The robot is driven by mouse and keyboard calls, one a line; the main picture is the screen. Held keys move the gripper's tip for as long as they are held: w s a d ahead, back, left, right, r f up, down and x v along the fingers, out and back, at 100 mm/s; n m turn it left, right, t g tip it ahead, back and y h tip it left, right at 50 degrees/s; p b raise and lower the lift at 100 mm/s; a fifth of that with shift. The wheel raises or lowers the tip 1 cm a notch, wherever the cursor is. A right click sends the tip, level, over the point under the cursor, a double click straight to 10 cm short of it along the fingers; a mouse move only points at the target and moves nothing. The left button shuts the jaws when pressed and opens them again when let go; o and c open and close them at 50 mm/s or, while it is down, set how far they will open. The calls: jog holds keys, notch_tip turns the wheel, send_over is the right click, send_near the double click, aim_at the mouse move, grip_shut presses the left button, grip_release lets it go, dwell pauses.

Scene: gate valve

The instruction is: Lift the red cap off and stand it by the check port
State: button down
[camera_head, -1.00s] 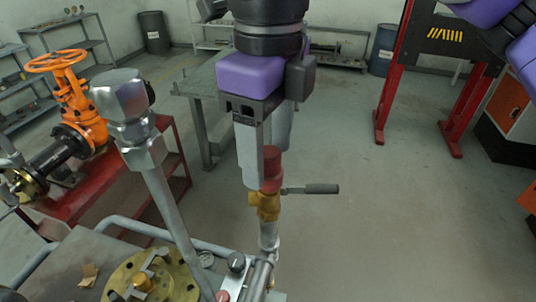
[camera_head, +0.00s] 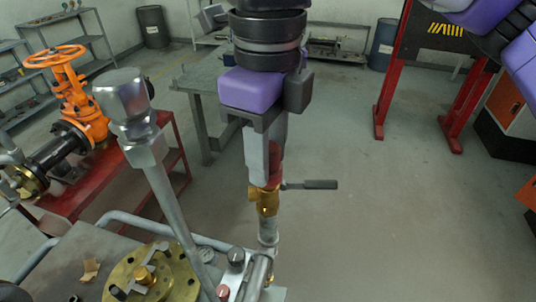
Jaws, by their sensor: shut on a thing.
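The red cap (camera_head: 275,166) sits at the top of the brass check port (camera_head: 266,203), a small valve fitting on a grey pipe, with a grey lever (camera_head: 312,185) pointing right. My gripper (camera_head: 267,178) points down over it and is shut on the cap. The near grey finger hides much of the cap, which shows as a red strip to the right of that finger. I cannot tell whether the cap still touches the brass fitting.
A metal post with a hex head (camera_head: 125,100) rises left of my gripper. A brass flange (camera_head: 155,272) lies at the lower left. An orange valve (camera_head: 75,100) stands on a red stand. A grey bench (camera_head: 205,75) is behind.

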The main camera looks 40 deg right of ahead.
notch_tip(320, 180, up, 24)
jog(key=p, duration=0.7)
jog(key=shift+r, duration=0.25)
dwell(0.5)
jog(key=shift+d, duration=0.1)
